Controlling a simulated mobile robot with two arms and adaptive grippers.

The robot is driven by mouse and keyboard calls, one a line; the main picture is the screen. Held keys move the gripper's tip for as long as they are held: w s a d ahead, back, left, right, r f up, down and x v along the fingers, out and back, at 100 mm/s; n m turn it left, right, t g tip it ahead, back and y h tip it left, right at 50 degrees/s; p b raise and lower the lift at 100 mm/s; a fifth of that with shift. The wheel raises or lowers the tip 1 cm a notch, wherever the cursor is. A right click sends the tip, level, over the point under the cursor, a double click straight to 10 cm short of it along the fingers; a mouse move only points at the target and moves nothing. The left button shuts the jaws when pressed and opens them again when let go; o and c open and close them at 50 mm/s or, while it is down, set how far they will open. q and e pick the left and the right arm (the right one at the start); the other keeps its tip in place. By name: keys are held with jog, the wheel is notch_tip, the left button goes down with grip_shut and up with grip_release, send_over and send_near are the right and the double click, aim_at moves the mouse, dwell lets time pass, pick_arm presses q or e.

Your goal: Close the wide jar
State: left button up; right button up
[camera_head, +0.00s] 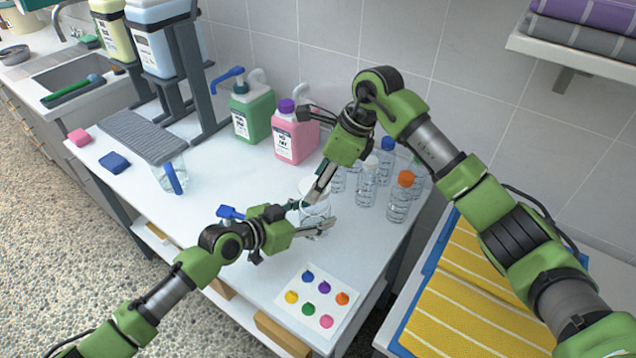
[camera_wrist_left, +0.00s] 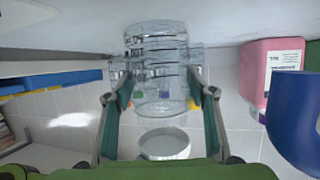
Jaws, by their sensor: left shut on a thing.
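The wide jar (camera_head: 314,224) is clear glass and stands on the white table. In the left wrist view, which looks upside down, the jar (camera_wrist_left: 160,70) sits between the fingers of my left gripper (camera_head: 312,226). That gripper is shut on its sides, with a finger on each side in the wrist view. A white round lid (camera_wrist_left: 165,143) shows beyond the jar's mouth with a small gap. In the head view the lid (camera_head: 312,186) is above the jar, at the fingertips of my right gripper (camera_head: 314,194), which partly cover it.
Several clear bottles (camera_head: 368,185) stand close behind the right gripper. Pink (camera_head: 294,140) and green (camera_head: 252,115) jugs stand at the back. A card with coloured dots (camera_head: 318,301) lies in front. The table's left middle is mostly clear.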

aim_at(307, 187)
jog(key=shift+f, duration=0.5)
jog(key=shift+f, duration=0.1)
jog(key=shift+f, duration=0.8)
jog(key=shift+f, duration=0.55)
jog(key=m+h, duration=0.2)
jog(key=m, duration=0.5)
jog(key=a+m+t+h, duration=0.1)
jog(key=m+h, duration=0.2)
jog(key=m, duration=0.5)
jog(key=a+m+t+h, duration=0.1)
jog(key=m+h, duration=0.1)
jog(key=m, duration=0.6)
jog(key=shift+s, duration=0.2)
jog(key=m+h, duration=0.1)
jog(key=m, duration=0.2)
jog(key=shift+w+g, duration=0.15)
jog(key=shift+g, duration=0.15)
jog(key=m+g, duration=0.1)
jog(key=m, duration=0.2)
jog(key=shift+w+h, duration=0.1)
jog(key=shift+h, duration=0.3)
